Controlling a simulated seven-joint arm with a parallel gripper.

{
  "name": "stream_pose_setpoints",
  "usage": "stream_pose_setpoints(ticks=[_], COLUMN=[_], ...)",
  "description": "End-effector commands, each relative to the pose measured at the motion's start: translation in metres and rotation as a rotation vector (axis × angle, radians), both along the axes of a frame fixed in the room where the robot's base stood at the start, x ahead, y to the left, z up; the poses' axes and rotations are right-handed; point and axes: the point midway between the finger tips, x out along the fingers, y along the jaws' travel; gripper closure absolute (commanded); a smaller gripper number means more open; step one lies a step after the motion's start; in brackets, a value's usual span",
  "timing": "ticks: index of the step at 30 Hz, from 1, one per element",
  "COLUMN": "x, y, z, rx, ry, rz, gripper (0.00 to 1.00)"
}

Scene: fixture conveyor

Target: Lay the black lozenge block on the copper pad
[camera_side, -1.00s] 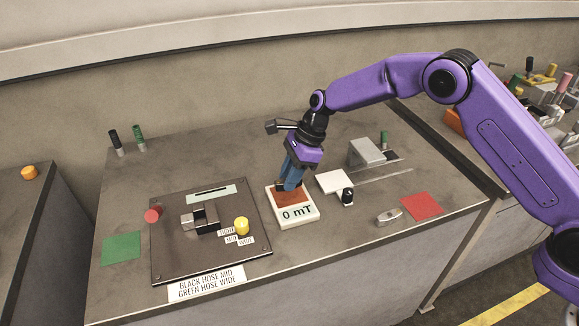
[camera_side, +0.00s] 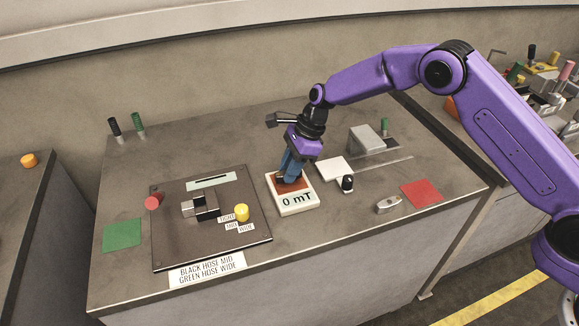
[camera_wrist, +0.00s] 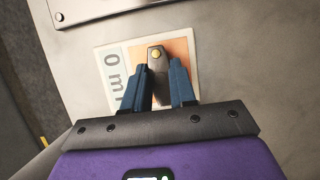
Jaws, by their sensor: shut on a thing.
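My gripper (camera_side: 287,178) points down over the copper pad (camera_side: 301,185), which is the top of a white box reading "0 mT". In the wrist view my gripper (camera_wrist: 160,82) is shut on the black lozenge block (camera_wrist: 156,66), a dark elongated piece with a yellow dot near its end. The block lies between the blue fingers and over the copper pad (camera_wrist: 180,50). In the side view the block is a small dark shape at the fingertips, largely hidden. Whether it touches the pad I cannot tell.
A dark plate with a grey-black fixture (camera_side: 203,206) and a yellow knob (camera_side: 242,212) lies left of the box. A white block (camera_side: 334,169), a small black-topped cylinder (camera_side: 347,183) and a red square (camera_side: 421,193) lie right. A green square (camera_side: 122,235) is far left.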

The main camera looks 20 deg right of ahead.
Motion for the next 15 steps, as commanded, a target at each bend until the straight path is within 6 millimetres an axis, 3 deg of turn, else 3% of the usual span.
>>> stream_pose_setpoints(ticks=[15], x=[0.0004], y=[0.0002], z=[-0.0063], rx=[0.001], ry=[-0.001], rz=[0.000], gripper=[1.00])
